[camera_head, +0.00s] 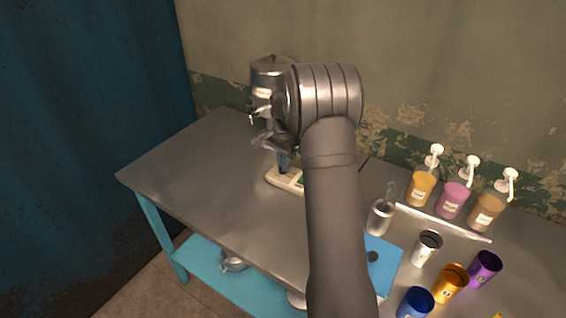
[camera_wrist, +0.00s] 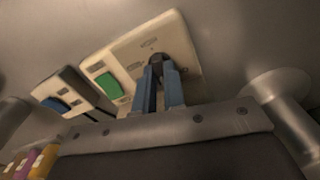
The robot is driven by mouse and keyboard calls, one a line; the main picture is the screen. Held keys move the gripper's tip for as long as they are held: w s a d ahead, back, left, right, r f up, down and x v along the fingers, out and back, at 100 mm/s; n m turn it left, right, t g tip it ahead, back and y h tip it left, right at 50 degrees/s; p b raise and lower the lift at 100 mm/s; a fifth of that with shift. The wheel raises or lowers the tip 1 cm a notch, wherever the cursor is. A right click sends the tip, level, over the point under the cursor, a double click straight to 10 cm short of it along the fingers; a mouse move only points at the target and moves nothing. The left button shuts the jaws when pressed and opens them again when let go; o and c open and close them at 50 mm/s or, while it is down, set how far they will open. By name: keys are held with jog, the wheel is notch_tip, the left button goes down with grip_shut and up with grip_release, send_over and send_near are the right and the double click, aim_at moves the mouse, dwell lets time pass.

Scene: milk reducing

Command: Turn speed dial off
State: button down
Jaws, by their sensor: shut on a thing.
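The speed dial is a small black knob (camera_wrist: 158,62) on a cream control panel (camera_wrist: 190,40) in the wrist view. My gripper (camera_wrist: 160,76) has its two blue fingers shut on the knob. A green button (camera_wrist: 108,86) sits on the same panel, left of the fingers. In the head view the panel (camera_head: 273,179) lies on the table, partly hidden by my arm. The blue fingers of my gripper (camera_head: 283,165) point down at it there. The dial's setting is too small to read.
A second panel with a blue button (camera_wrist: 55,104) is beside the first. Pump bottles (camera_head: 453,200), a grey cup (camera_head: 380,217) and coloured cups (camera_head: 450,283) stand at right. The table's left side is clear.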

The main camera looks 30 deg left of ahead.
jog(key=shift+n, duration=1.2)
jog(key=c, duration=1.5)
grip_release()
jog(key=shift+r, duration=0.15)
notch_tip(320, 180, up, 17)
